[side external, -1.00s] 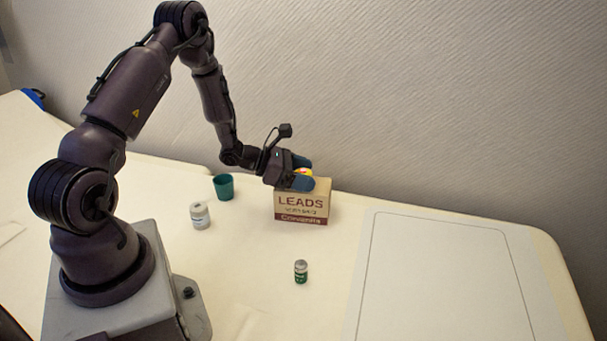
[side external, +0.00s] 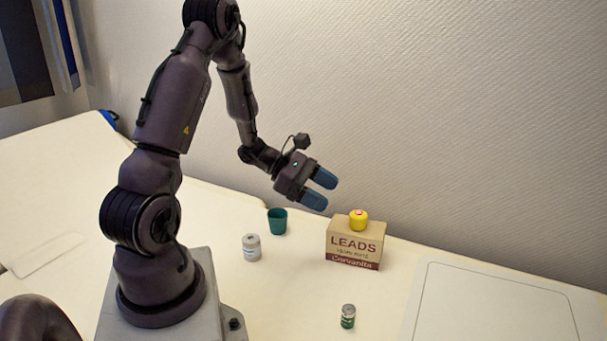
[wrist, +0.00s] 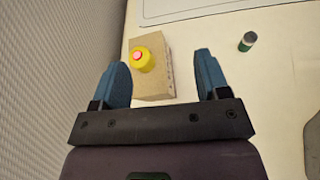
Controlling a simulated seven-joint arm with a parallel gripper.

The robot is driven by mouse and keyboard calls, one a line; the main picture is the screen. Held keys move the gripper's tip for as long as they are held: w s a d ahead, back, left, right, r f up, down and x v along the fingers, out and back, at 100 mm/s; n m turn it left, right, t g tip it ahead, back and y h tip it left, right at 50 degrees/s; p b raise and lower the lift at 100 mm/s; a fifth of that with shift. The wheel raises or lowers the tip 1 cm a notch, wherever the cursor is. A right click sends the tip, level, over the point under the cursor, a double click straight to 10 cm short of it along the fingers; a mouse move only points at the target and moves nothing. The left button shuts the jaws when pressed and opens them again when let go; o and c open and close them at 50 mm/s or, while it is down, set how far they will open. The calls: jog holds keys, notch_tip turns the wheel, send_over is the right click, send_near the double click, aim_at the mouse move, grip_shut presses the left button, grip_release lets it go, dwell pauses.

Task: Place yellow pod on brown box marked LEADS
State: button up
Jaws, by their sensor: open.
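The yellow pod (side external: 358,220), with a pink-red spot on its face, sits on top of the brown box marked LEADS (side external: 355,246) near the wall. In the wrist view the pod (wrist: 142,59) rests towards one end of the box top (wrist: 152,84). My gripper (side external: 319,190) is open and empty, above and to the left of the box in the side view, clear of the pod. In the wrist view its blue fingers (wrist: 163,78) are spread wide, with the box seen beyond them.
A teal cup (side external: 277,222) and a white-grey jar (side external: 251,248) stand left of the box. A small green vial (side external: 348,316) stands in front. A white outlined mat (side external: 500,305) lies bare on the right. The wall (side external: 450,130) rises close behind the box.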

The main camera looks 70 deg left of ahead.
jog(key=s+d+r+m+g, duration=0.4)
jog(key=d+r+m+g, duration=0.45)
jog(key=d+m, duration=0.6)
jog(key=s+d+r+m+t+y, duration=0.3)
jog(key=s+r+m+y, duration=0.4)
jog(key=m, duration=0.6)
jog(key=shift+v, duration=1)
